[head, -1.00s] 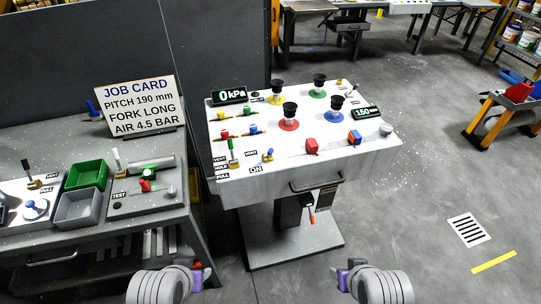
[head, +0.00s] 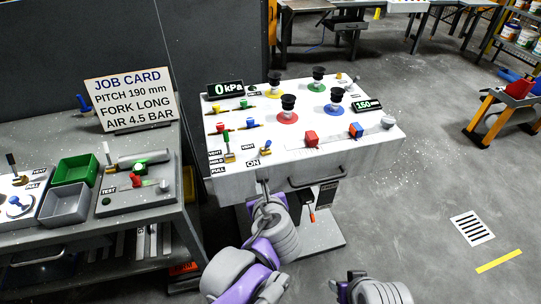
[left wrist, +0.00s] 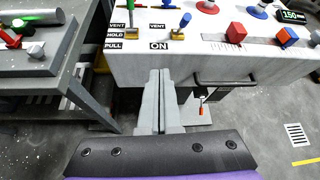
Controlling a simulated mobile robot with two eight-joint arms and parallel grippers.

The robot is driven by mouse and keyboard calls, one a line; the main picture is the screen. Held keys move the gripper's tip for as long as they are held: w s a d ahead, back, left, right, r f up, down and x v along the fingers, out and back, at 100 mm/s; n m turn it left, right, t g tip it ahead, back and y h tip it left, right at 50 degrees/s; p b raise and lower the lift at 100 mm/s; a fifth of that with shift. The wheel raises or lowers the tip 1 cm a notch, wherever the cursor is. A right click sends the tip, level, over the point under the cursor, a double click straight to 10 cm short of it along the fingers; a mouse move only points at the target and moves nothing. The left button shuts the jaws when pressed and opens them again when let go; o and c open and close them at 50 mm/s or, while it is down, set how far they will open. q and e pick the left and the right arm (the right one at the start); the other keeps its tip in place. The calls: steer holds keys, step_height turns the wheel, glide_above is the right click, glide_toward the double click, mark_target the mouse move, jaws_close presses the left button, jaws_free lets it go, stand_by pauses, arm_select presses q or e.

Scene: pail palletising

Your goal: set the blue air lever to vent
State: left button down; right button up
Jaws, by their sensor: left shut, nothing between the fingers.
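The blue air lever (head: 268,144) stands on a brass base at the front left of the white console (head: 345,155). VENT and ON labels lie to its left, VENT farther back. It also shows in the left wrist view (left wrist: 184,22). Its knob is up and tilts slightly right; I cannot tell its exact setting. My left gripper (head: 264,186) is shut and empty, in front of the console's front edge, apart from the lever. Its fingers (left wrist: 160,75) point at the console in the left wrist view. My right gripper (head: 342,285) is low at the bottom, its fingers unclear.
A green lever (head: 228,147) with VENT, HOLD and PULL labels stands left of the blue one. A dark handle (head: 317,178) juts from the console front. A grey bench (head: 120,222) stands left.

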arm_select(q)
steer(key=d+m, duration=0.2)
steer(key=w+d+r+m+t, duration=0.1)
steer(key=shift+d+m+h, duration=0.3)
steer(key=shift+d+h, duration=0.05)
steer(key=shift+h, duration=0.05)
glide_toward(269, 146)
steer(key=w+f, duration=0.3)
steer(key=w, duration=0.1)
steer(key=shift+w+a, duration=0.3)
steer(key=shift+w, duration=0.35)
steer(key=shift+r, duration=0.2)
